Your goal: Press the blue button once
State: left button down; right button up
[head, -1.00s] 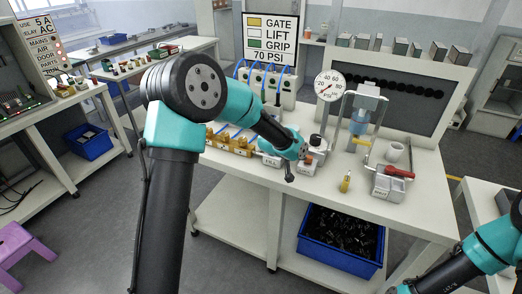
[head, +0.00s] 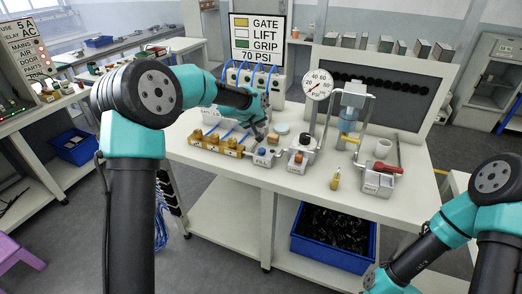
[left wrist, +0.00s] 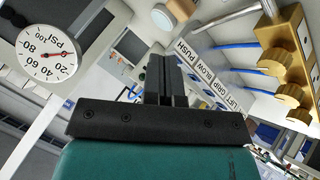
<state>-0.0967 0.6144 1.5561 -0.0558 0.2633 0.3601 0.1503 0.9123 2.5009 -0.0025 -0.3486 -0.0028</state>
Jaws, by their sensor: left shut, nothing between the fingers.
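My left gripper (head: 260,137) is shut and empty, pointing down over the bench close to the box labelled FILL. Its closed black fingers stand up in the middle of the left wrist view (left wrist: 166,78). A small blue button (head: 264,151) appears on top of the FILL box (head: 264,160), just below the fingertips in the head view; I cannot tell whether they touch. A pale blue round disc (head: 281,128) sits farther back on the bench. My right arm is at the lower right of the head view, with its fingers out of view.
Brass valves (head: 213,142) stand left of the FILL box. A blue bin (head: 333,240) is on the lower shelf.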

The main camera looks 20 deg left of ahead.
aim_at(260, 149)
pick_arm(q)
jog(key=shift+f, duration=0.15)
jog(key=shift+f, duration=4.3)
jog(key=shift+f, duration=0.15)
jog(key=shift+f, duration=0.25)
jog(key=shift+f, duration=0.55)
jog(key=shift+r, duration=0.95)
jog(key=shift+r, duration=2.55)
